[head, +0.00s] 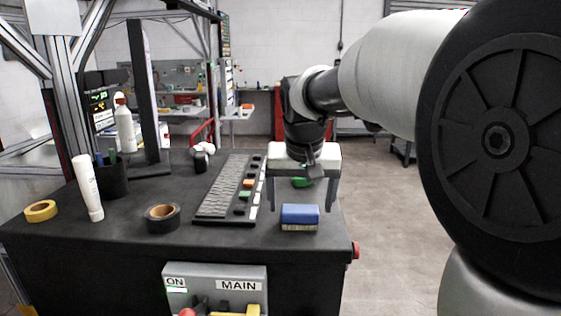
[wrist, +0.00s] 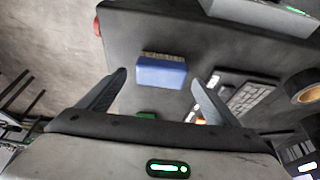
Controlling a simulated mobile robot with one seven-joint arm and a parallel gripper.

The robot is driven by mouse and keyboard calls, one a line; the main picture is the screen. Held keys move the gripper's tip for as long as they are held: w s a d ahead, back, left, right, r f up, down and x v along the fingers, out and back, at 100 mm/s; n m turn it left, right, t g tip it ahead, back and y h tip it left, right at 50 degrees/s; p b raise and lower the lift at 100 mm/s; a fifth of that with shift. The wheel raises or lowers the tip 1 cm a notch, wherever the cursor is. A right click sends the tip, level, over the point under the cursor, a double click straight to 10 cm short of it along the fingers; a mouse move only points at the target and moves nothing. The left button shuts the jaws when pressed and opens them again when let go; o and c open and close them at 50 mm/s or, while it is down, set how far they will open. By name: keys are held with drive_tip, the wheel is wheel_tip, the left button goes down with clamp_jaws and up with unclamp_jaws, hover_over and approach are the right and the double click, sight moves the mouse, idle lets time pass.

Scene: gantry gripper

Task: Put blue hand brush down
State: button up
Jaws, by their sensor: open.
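The blue hand brush (head: 300,214) rests on the black table top near its front right edge, blue back up and pale bristles toward the front. It also shows in the wrist view (wrist: 161,73), with its bristle edge away from my gripper. My gripper (head: 301,204) is open, with a finger on each side of the brush in the head view. In the wrist view, the open fingers (wrist: 160,79) have visible gaps to the brush on both sides. I cannot tell the exact height of the fingertips above the table.
A green object (head: 302,182) lies behind the brush. A red button (head: 355,250) juts from the table's right side.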

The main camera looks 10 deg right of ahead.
drive_tip(key=d+p+v, duration=0.1)
drive_tip(key=p+v, duration=0.1)
drive_tip(key=v, duration=1.1)
drive_tip(key=s+f+n+t, duration=0.1)
drive_tip(key=s+f+n, duration=0.1)
drive_tip(key=s+f, duration=1.2)
drive_tip(key=s, duration=0.5)
drive_tip(key=shift+f+y, duration=0.4)
wheel_tip(320, 180, up, 8)
drive_tip(key=p, duration=0.7)
drive_tip(key=shift+f, duration=0.15)
drive_tip(key=shift+o, duration=0.4)
drive_tip(key=shift+w, duration=0.1)
